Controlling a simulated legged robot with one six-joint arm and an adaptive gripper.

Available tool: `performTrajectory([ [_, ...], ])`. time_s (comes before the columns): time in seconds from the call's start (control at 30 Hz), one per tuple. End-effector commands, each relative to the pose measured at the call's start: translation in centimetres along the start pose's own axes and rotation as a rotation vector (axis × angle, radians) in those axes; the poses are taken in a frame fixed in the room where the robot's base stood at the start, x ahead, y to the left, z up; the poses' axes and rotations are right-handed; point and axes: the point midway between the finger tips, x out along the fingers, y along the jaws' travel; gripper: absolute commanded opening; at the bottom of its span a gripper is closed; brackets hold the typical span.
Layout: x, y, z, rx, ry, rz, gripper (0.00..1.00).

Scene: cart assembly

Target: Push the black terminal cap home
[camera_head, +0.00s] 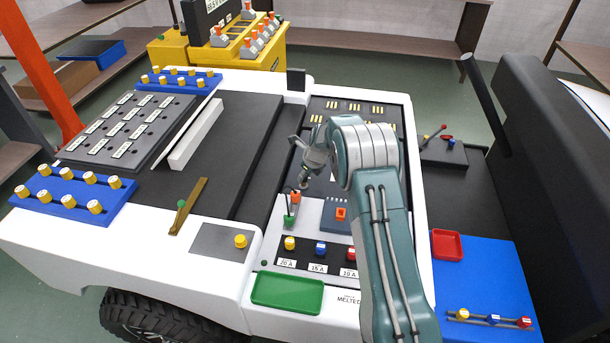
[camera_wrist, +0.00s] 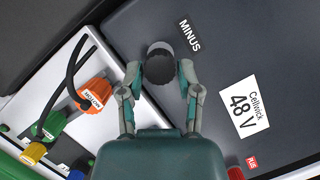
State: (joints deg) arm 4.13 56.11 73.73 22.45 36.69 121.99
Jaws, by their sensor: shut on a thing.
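The black terminal cap (camera_wrist: 160,71) is between my gripper's two fingertips (camera_wrist: 159,66) in the wrist view, beside the MINUS label (camera_wrist: 189,37). The fingers are shut on its sides. The cap is over the dark battery (camera_wrist: 225,65), which carries a white Cellwick 48 V label. I cannot tell how far the cap sits down on the terminal, as its underside is hidden. In the head view my gripper (camera_head: 315,150) is over the cart's dark centre bay, and the cap cannot be made out there.
An orange MOTOR plug (camera_wrist: 92,94) and a green plug (camera_wrist: 48,124) with a black cable stand left of the battery. A red part (camera_wrist: 235,172) is near the PLUS label (camera_wrist: 251,162). A green tray (camera_head: 288,293) sits at the cart's front edge.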

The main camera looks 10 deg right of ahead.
Motion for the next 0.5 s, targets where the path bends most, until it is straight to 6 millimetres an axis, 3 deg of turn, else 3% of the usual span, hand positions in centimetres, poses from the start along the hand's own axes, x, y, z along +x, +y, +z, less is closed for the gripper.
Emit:
performTrajectory([
  [0.5, 0.75, -0.01, -0.27, 0.000, 0.000, 0.000, 0.00],
])
